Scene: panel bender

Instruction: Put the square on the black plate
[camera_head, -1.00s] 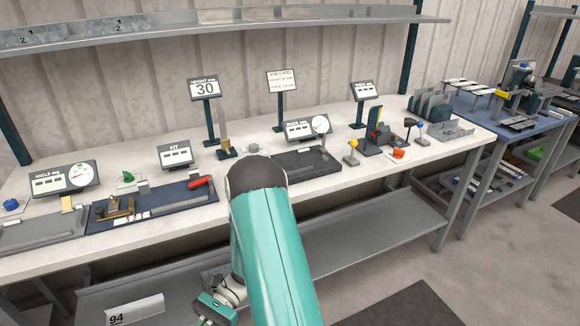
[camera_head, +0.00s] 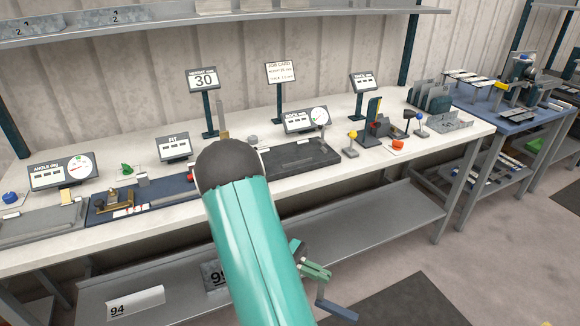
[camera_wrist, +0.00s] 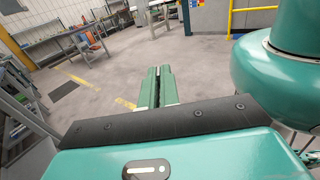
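The black plate (camera_head: 300,158) lies on the white bench, right of centre in the head view, below the ROCK display; its top looks mostly bare. I cannot tell for sure which thing is the square. A dark upright piece (camera_head: 373,112) on a base stands right of the plate. A brass angled piece (camera_head: 122,200) lies on the blue board at the left. My gripper (camera_head: 315,270) is low in front of the bench, away from all of these. In the wrist view, its green fingers (camera_wrist: 159,76) lie close together with nothing seen between them.
The bench (camera_head: 240,195) carries several displays. Knobbed pieces (camera_head: 352,142) stand right of the plate. A grey lower shelf (camera_head: 350,220) runs under the bench, with a "94" panel (camera_head: 135,302). My arm hides part of the bench front. The wrist view shows open floor (camera_wrist: 210,70).

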